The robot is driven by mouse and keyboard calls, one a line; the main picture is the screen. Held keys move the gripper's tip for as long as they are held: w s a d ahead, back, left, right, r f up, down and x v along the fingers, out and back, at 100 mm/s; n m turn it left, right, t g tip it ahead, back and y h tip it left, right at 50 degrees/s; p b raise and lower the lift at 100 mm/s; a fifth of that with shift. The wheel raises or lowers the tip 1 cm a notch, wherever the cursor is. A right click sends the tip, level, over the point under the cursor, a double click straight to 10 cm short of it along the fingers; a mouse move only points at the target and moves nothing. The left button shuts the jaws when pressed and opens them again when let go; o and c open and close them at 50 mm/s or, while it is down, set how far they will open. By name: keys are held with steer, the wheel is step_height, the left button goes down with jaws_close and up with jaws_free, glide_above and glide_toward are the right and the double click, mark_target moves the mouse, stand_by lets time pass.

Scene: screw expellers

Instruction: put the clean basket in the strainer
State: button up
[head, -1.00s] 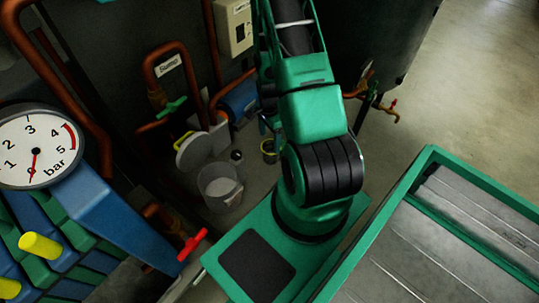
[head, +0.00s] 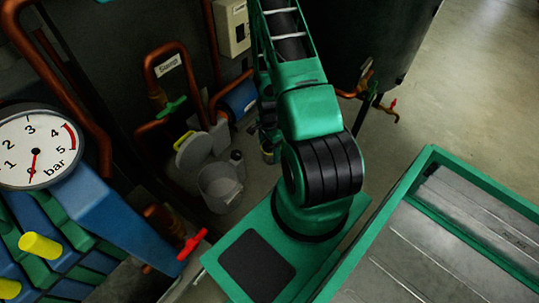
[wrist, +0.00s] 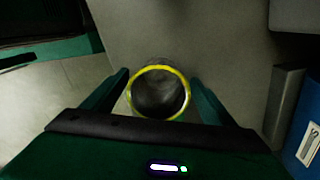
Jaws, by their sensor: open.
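A round basket (wrist: 144,108) with a yellow rim stands on the floor in the wrist view, its hollow dark inside facing up at me. My gripper (wrist: 159,88) is open, with one green finger on each side of the basket. I cannot tell whether the fingers touch it. In the head view my arm hides most of the basket; only a sliver (head: 267,156) shows. I cannot tell for sure which thing is the strainer; a grey fitting with a round disc (head: 194,152) and yellow handle sits on the copper pipes.
A blue cylinder (head: 240,98), copper pipes (head: 148,72) and a dark tank (head: 350,45) are close by.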

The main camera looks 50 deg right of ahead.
steer(key=c, duration=1.3)
steer(key=shift+r, duration=0.15)
